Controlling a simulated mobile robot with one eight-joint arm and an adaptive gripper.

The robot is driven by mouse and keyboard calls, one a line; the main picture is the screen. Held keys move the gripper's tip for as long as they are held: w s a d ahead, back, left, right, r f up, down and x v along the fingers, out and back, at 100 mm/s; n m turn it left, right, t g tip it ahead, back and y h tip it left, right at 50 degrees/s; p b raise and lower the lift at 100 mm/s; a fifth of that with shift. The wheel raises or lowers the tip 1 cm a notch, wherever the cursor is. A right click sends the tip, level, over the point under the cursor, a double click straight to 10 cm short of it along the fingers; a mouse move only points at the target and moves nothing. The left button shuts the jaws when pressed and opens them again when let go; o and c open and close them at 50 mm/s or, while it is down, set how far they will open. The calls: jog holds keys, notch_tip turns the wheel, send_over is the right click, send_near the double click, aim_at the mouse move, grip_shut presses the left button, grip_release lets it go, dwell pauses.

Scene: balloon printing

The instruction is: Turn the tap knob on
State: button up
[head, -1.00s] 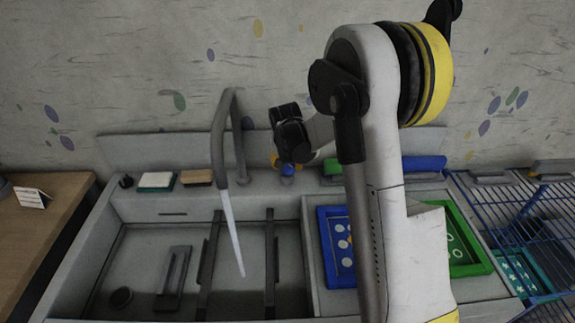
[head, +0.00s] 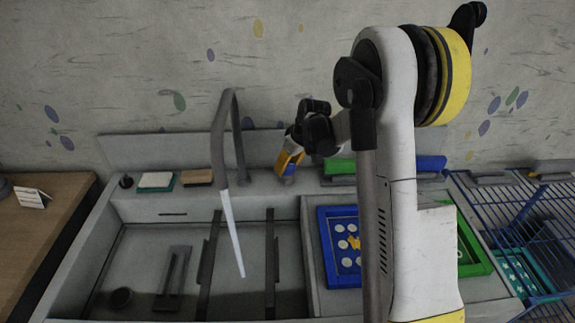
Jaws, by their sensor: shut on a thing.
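The grey tap (head: 217,130) arches up from the back ledge of the sink. A thin pale stream (head: 233,235), looking like running water, falls from its spout into the basin. My gripper (head: 288,168), with yellow and blue fingers, is at the tap knob (head: 288,180), just right of the tap's base. It is shut on the knob, seen small and from the side. The fingers and the dark wrist hide most of the knob, so its angle cannot be told.
A sponge (head: 156,181) and a brown block (head: 198,177) lie on the ledge left of the tap. A blue tray (head: 325,262) and a green tray (head: 476,262) are right of the basin. A blue wire rack (head: 520,215) stands far right.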

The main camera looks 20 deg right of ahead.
jog(key=shift+n, duration=0.4)
jog(key=o, duration=1.2)
jog(key=v, duration=1.2)
jog(key=shift+d, duration=0.2)
jog(key=shift+w, duration=0.1)
